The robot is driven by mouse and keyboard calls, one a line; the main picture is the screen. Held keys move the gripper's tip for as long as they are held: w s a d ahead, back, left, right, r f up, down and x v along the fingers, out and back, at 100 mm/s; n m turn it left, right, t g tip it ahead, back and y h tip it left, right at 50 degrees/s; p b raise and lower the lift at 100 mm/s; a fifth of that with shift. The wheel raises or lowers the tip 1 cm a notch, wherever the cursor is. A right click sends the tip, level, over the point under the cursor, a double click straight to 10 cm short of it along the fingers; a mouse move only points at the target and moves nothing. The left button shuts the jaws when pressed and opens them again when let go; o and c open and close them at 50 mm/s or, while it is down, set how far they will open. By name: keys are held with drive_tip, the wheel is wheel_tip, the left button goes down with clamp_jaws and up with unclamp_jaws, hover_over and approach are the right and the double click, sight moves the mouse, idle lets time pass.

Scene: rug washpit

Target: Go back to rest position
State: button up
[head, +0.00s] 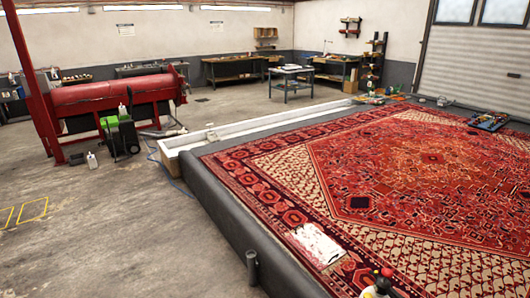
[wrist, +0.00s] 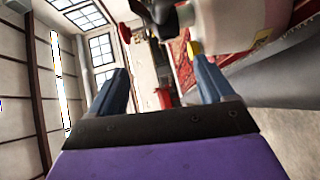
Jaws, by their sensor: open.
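My gripper (wrist: 157,66) shows in the wrist view with its two blue fingers spread apart and nothing held between them. A white bottle (wrist: 240,22) with dark and yellow parts is close beyond the right finger at the top right. Whether it touches the finger I cannot tell. In the head view a white bottle (head: 378,292) with a black and red top is cut off by the bottom edge. My gripper is not seen in the head view.
A large red patterned rug (head: 400,165) lies in the pit, with a white patch (head: 318,246) on it. A dark rim (head: 225,205) borders it. A red roller machine (head: 115,95) and a green-black machine (head: 122,135) stand left. The left floor (head: 100,215) is mostly clear.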

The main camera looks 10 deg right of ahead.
drive_tip(key=w+a+r+m+g+y, duration=0.1)
drive_tip(key=w+a+r+m+g, duration=0.1)
drive_tip(key=w+r, duration=0.5)
drive_tip(key=w+a+r+m+g+y, duration=0.1)
drive_tip(key=w+a+r+m+g, duration=0.15)
drive_tip(key=w+r, duration=0.4)
drive_tip(key=s+a+r+m+g+y, duration=0.1)
drive_tip(key=s+a+r+g, duration=0.15)
drive_tip(key=a+r, duration=0.55)
drive_tip(key=s+a+r+m+g, duration=0.25)
drive_tip(key=a+r, duration=0.45)
drive_tip(key=r, duration=0.4)
drive_tip(key=s+a+r+m+g+y, duration=0.1)
drive_tip(key=s+a+r+g, duration=0.1)
drive_tip(key=s+a+r, duration=0.45)
drive_tip(key=s+a+r+m+g, duration=0.15)
drive_tip(key=s+a+r, duration=0.25)
drive_tip(key=s+a, duration=0.5)
drive_tip(key=s+a+r+m+g, duration=0.1)
drive_tip(key=s+a+r, duration=0.1)
drive_tip(key=s, duration=0.7)
drive_tip(key=s+a+r+m+g, duration=0.1)
drive_tip(key=s+a+r+g, duration=0.1)
drive_tip(key=s, duration=0.8)
drive_tip(key=s+a+r+m+g+y, duration=0.1)
drive_tip(key=s+a+r, duration=0.1)
drive_tip(key=s, duration=0.8)
drive_tip(key=shift+a+g, duration=0.3)
drive_tip(key=shift+a, duration=0.6)
drive_tip(key=shift+m, duration=0.25)
